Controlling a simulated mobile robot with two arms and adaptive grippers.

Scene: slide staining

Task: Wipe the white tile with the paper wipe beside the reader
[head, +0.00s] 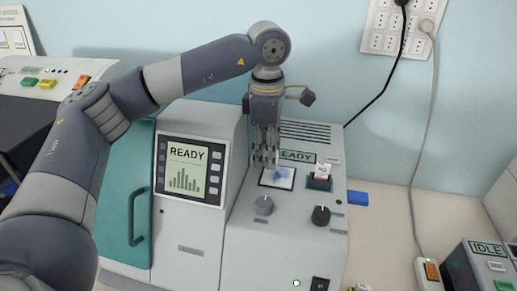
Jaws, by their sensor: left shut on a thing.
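I cannot tell whether the wipe touches the tile. My right gripper is not in view.
The reader's screen (187,170) shows READY. A dark holder (319,183) with a white piece sits right of the tile. Two knobs, one grey (263,205) and one black (321,215), stand in front. An IDLE device (486,262) is at lower right.

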